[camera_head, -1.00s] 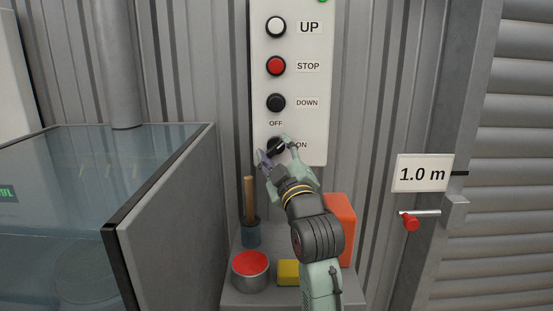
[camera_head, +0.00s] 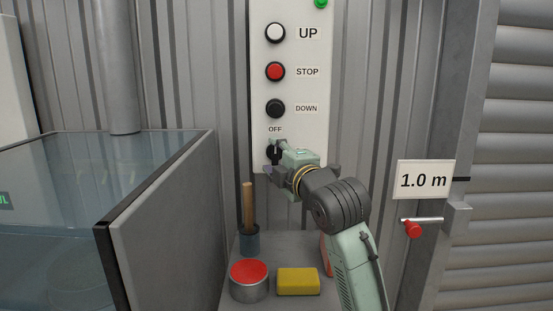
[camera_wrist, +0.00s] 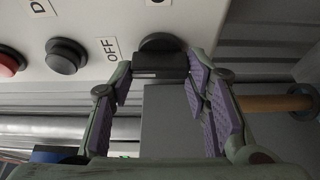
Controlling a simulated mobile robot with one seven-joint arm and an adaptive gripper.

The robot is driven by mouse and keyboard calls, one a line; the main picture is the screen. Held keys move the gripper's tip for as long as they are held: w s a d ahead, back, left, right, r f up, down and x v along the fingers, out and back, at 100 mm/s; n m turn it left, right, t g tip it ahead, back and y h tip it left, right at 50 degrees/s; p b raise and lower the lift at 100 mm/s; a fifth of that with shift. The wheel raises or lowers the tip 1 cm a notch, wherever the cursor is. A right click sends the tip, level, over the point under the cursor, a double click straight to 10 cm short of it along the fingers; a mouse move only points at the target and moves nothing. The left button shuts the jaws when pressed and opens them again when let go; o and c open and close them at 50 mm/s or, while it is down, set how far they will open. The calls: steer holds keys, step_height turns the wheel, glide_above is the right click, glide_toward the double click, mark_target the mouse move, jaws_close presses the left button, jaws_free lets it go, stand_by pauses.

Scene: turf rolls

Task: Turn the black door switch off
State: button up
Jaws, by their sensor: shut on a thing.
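The black door switch (camera_head: 273,153) is the lowest control on the white panel (camera_head: 312,70), under the OFF label (camera_head: 275,129). My gripper (camera_head: 271,158) is at it, partly covering it and hiding the ON label in the head view. In the wrist view, my gripper (camera_wrist: 158,72) has its two purple-padded fingers on either end of the switch's black handle (camera_wrist: 160,65), shut on it. The handle lies lengthwise toward the OFF label (camera_wrist: 110,48), with a pale line at its OFF-side end.
White UP (camera_head: 275,33), red STOP (camera_head: 275,71) and black DOWN (camera_head: 275,108) buttons sit above. A glass-topped tank (camera_head: 90,170) stands left.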

steer(key=shift+n, duration=0.3)
steer(key=o, duration=1.2)
steer(key=shift+c, duration=0.2)
steer(key=v, duration=1.2)
steer(key=shift+r, duration=0.1)
